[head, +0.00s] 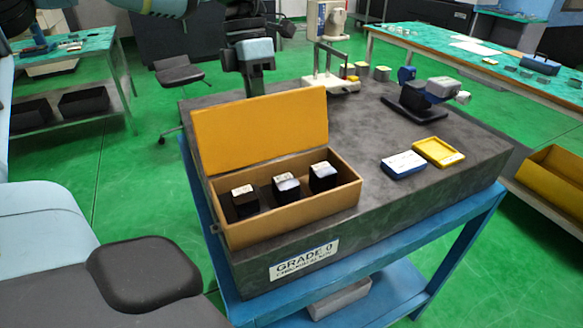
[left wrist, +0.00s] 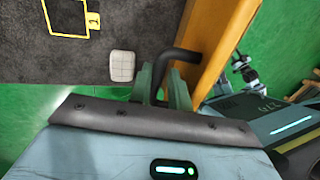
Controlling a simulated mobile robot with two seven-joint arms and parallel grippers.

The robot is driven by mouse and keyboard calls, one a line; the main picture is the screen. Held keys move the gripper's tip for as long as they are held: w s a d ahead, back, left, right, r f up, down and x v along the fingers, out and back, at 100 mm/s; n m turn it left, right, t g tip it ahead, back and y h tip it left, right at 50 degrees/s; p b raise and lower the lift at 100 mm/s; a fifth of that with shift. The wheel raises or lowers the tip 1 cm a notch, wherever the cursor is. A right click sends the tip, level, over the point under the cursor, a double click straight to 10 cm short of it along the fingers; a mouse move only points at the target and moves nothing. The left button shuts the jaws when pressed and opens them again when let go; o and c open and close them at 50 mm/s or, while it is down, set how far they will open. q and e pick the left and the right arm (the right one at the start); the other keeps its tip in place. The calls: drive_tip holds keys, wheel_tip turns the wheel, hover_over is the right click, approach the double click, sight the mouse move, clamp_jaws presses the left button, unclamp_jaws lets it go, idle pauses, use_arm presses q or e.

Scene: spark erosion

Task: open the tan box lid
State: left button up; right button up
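The tan box (head: 290,213) stands at the near left of the dark granite plate, with several black blocks with pale tops inside. Its lid (head: 258,130) stands raised, leaning slightly back from the rear edge. My left gripper (head: 255,84) is just behind the lid's upper edge; its fingertips are hidden there. In the left wrist view, the two green fingers (left wrist: 163,84) close around a dark bent handle (left wrist: 181,54) that joins the orange lid (left wrist: 225,45). My right gripper is in neither view.
A blue-and-white case (head: 403,164) and a yellow tray (head: 438,151) lie right of the box. A blue-grey instrument (head: 430,95) and a white stand (head: 328,80) are farther back. The granite between them is mostly clear.

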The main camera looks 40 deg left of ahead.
use_arm(q)
drive_tip(key=shift+o, duration=0.9)
drive_tip(key=shift+r, duration=0.1)
